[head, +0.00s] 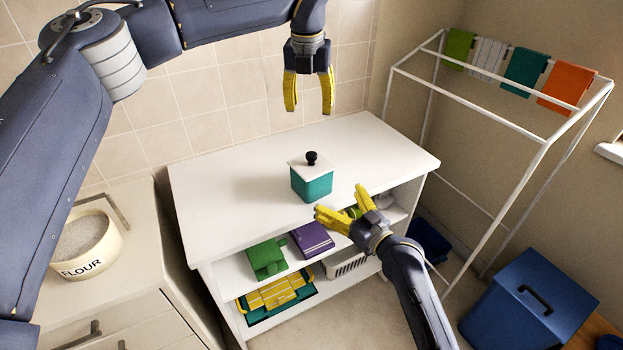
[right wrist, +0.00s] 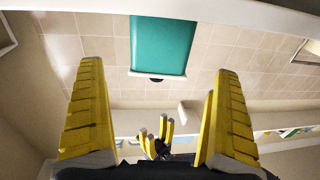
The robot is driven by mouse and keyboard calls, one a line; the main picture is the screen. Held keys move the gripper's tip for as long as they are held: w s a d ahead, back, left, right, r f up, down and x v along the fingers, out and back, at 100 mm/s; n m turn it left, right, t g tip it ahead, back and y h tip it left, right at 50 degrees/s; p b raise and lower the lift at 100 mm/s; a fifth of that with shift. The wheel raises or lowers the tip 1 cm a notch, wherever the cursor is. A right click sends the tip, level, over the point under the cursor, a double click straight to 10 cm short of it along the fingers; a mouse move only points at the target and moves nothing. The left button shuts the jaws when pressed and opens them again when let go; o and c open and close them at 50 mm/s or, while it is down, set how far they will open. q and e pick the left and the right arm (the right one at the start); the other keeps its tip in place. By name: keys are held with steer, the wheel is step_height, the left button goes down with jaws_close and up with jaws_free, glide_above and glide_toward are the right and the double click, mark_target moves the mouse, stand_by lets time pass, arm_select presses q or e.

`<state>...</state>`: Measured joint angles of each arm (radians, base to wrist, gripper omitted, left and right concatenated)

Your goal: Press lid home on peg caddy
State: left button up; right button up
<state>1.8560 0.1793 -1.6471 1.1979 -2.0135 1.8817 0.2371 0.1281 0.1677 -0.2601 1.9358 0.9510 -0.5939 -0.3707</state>
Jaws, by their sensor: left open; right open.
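The teal peg caddy (head: 313,187) stands upright on the white cupboard top. Its white lid (head: 298,163) with a black knob (head: 311,157) lies on top; I cannot tell if it is fully seated. In the right wrist view the caddy (right wrist: 162,42) appears upside down, with the knob (right wrist: 156,79) below it. My left gripper (head: 309,108) is open and empty, above and behind the caddy, its fingers pointing down. My right gripper (head: 338,203) is open and empty near the cupboard's front edge, to the right of and in front of the caddy, not touching it.
The white cupboard top (head: 235,200) is otherwise clear. Its shelves hold a green item (head: 267,257), a purple box (head: 312,239) and a yellow-and-green case (head: 275,297). A flour bowl (head: 87,245) stands at left. A white drying rack (head: 500,115) and blue bin (head: 530,305) are at right.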

mark_target(321, 185)
steer(key=x, duration=0.9)
steer(key=shift+w+a, duration=0.2)
steer(key=shift+w, duration=0.1)
steer(key=c, duration=1.2)
arm_select(q)
steer(key=shift+o, duration=0.5)
arm_select(e)
steer(key=shift+c, duration=0.7)
arm_select(q)
steer(key=o, duration=0.5)
arm_select(e)
steer(key=shift+f, duration=0.1)
arm_select(q)
step_height(321, 185, up, 12)
steer(key=s, duration=0.1)
steer(key=shift+s+a, duration=0.15)
steer(key=shift+s, duration=0.25)
